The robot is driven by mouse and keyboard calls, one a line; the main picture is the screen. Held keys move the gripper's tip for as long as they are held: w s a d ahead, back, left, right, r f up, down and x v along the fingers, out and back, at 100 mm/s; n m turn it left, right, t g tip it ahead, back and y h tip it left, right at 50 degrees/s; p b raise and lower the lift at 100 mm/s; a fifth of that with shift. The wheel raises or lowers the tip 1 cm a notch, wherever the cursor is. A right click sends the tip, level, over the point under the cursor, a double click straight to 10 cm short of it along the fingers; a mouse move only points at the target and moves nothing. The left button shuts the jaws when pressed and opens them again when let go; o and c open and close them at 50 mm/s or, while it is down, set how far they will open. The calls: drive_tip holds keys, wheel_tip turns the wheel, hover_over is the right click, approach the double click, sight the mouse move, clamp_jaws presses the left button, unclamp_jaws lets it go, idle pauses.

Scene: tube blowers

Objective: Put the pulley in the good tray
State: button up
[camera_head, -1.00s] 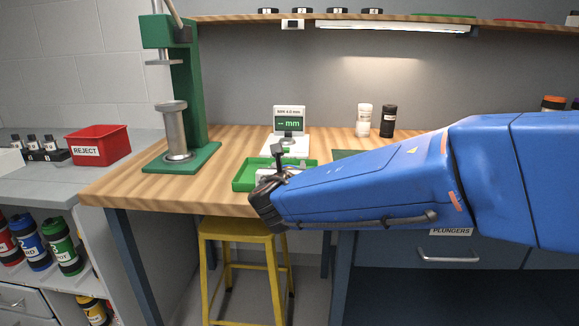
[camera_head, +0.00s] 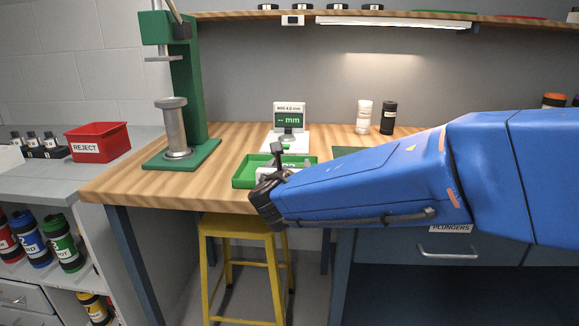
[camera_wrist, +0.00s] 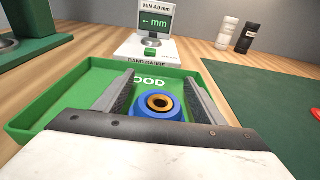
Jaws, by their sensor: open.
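The pulley, a blue ring with a brass-coloured centre (camera_wrist: 158,104), sits between my gripper's two fingers in the wrist view. My gripper (camera_wrist: 158,80) is open, with a finger on either side of it. The good tray (camera_wrist: 48,108) is green, shallow and lettered; "OOD" shows past the fingers. The pulley appears over or in this tray; its underside is hidden by the gripper body. In the head view my gripper (camera_head: 277,160) is over the front of the good tray (camera_head: 242,178), and the pulley cannot be made out.
A band gauge (camera_head: 289,130) reading "-- mm" stands behind the tray. A green mat (camera_wrist: 262,98) lies to its right. A green press (camera_head: 188,100) stands left, and a red REJECT bin (camera_head: 97,142) is further left. Two small bottles (camera_head: 388,118) stand at the back.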

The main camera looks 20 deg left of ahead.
drive_tip(key=v, duration=1.2)
drive_tip(key=shift+d+r, duration=0.1)
drive_tip(key=shift+r, duration=0.2)
